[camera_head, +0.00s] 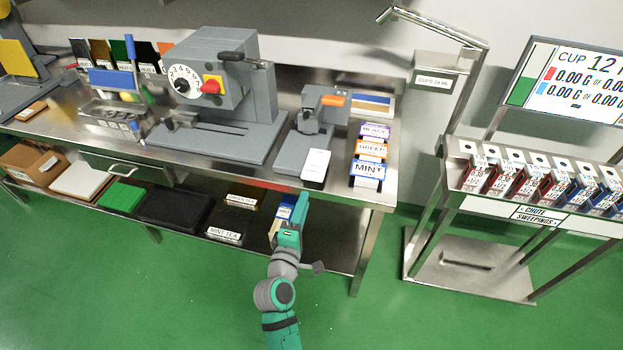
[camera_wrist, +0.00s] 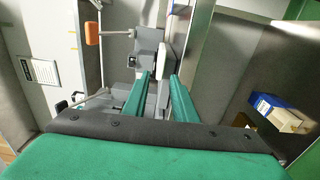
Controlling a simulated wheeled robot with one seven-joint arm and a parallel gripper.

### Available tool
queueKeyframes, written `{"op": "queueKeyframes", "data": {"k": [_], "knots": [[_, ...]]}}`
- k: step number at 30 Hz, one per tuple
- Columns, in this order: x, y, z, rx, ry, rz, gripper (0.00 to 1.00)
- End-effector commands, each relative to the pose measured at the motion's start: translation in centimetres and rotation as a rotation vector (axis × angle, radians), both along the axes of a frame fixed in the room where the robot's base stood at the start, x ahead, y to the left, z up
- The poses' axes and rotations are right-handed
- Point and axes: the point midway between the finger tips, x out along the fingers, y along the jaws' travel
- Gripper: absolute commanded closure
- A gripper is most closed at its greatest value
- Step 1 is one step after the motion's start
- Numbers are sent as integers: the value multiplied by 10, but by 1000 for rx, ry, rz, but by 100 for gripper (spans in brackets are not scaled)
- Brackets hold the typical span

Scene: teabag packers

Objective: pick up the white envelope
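In the wrist view a narrow white shape (camera_wrist: 165,58), which looks like the envelope seen edge-on, lies just beyond the fingertips. My gripper (camera_head: 301,202) is below and in front of it in the head view, apart from it. In the wrist view my two green fingers (camera_wrist: 162,78) are apart with nothing between them.
Label boxes marked BLACK, GREEN and MINT (camera_head: 368,170) stand right of the envelope. A large grey machine (camera_head: 215,85) is to the left. A blue and white box (camera_head: 285,211) sits on the lower shelf by my gripper. Green floor is clear in front.

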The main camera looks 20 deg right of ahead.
Motion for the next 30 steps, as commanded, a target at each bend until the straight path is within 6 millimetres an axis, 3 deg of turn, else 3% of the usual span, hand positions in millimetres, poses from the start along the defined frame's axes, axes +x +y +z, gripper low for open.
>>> {"op": "queueKeyframes", "data": {"k": [18,30], "knots": [[62,-41,0,3,-2,1,75],[77,-50,-1,3,-1,2,75]]}}
